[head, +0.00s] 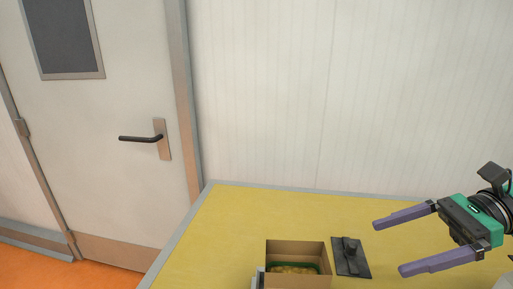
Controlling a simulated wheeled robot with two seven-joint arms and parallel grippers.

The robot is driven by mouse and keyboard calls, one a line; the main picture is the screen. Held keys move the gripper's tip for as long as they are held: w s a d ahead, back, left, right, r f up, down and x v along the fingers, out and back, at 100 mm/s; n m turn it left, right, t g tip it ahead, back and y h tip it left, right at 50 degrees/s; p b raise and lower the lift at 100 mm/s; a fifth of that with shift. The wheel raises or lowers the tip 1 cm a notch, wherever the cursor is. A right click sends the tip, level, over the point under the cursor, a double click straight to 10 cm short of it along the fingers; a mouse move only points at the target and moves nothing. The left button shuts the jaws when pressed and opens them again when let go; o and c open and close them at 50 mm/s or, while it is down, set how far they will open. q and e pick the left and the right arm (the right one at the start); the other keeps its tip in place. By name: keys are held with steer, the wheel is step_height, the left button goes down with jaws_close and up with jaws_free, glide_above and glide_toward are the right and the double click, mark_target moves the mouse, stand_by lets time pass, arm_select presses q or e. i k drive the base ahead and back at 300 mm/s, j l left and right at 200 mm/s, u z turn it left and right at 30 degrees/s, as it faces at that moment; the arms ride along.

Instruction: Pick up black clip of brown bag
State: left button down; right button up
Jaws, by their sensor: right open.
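A brown open-topped container (285,248), perhaps the brown bag, stands at the front of the yellow table. Something green and yellowish shows inside it. A flat dark piece with a raised knob (350,257), perhaps the black clip, lies on the table just right of the container. My right gripper (390,248) is open and empty, its two purple fingers pointing left. It is to the right of the dark piece and apart from it. My left gripper is not in view.
The yellow table (235,228) has a grey edge and is bare left of and behind the container. A pale panelled wall (300,90) rises behind it. A closed door (100,150) with a dark handle is at the left. A small grey thing touches the container's left side.

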mark_target(351, 259)
steer(key=k, duration=1.4)
